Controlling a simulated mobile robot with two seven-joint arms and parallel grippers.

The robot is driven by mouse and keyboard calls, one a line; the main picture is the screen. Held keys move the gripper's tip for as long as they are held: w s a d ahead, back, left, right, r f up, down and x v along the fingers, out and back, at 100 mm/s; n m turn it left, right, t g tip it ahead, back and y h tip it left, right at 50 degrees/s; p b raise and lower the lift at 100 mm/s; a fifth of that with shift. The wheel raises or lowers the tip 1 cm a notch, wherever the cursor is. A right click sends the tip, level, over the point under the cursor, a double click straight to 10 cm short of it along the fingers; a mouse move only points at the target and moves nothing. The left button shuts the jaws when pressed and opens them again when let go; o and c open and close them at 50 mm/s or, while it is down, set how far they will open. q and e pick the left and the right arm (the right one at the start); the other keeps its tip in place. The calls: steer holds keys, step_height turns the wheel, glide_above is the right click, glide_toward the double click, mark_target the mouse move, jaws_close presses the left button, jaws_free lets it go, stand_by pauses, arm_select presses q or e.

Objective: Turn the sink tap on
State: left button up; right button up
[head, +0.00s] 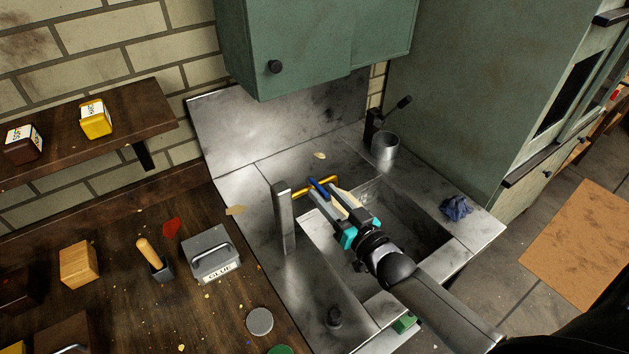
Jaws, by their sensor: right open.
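The sink (420,222) is a dark metal basin set in a steel counter. At its back, a brass-yellow tap (331,180) with a blue lever (319,187) shows just beyond my right gripper (323,194). My right arm comes in from the lower right over the sink. The right gripper is open, with its two fingers pointing at the tap and lever. I cannot tell whether a finger touches the lever. The fingers hide part of the tap. No water stream is visible. My left gripper is not in view.
A grey upright metal post (285,222) stands left of the gripper. A metal cup (385,146) and a dark blue cloth (456,208) lie on the right counter. A green cabinet (310,45) hangs above. A glue box (213,257) and wooden block (79,265) are on the left worktop.

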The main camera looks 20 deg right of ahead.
mark_target(317, 185)
steer(key=shift+w+a, duration=0.2)
steer(key=shift+w, duration=1)
steer(key=shift+w+a, duration=0.15)
steer(key=shift+w, duration=1.05)
jaws_close()
